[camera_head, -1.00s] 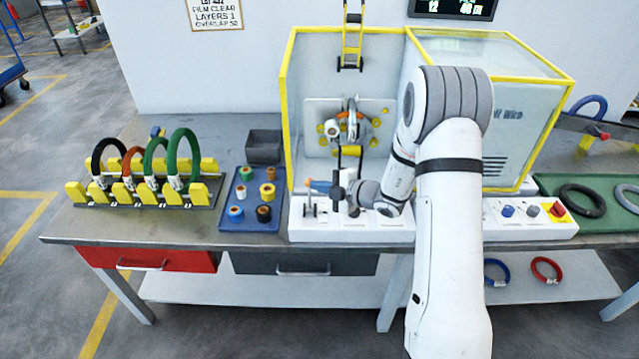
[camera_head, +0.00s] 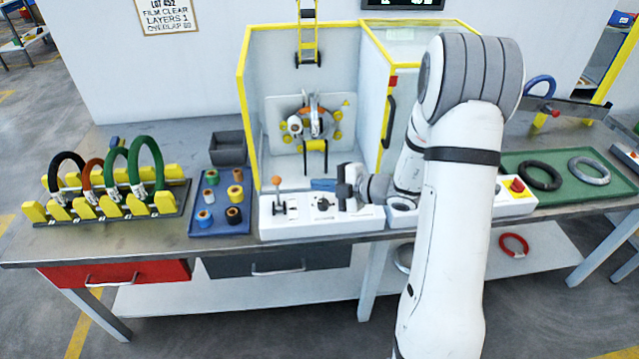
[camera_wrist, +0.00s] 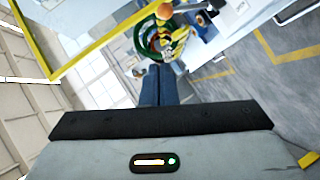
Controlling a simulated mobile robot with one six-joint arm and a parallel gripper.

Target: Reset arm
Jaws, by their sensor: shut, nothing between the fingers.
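My gripper (camera_head: 322,185) is shut and empty, its blue fingers pointing left above the white control panel (camera_head: 290,228). In the wrist view its closed fingers (camera_wrist: 160,85) lie together in the middle. The panel carries a lever with an orange knob (camera_head: 277,181) just left of the fingertips, apart from them in the picture. The orange knob also shows in the wrist view (camera_wrist: 164,11). The yellow-framed wrapping machine (camera_head: 243,120) stands behind the gripper, with a wrapping head (camera_head: 313,125) inside. My arm hides part of the machine and panel.
A rack (camera_head: 110,212) holds several coils at the left. A blue tray (camera_head: 220,222) of film rolls and a dark bin (camera_head: 228,148) stand beside the machine. A green tray (camera_head: 600,205) with two coils and a red stop button (camera_head: 517,185) are at the right.

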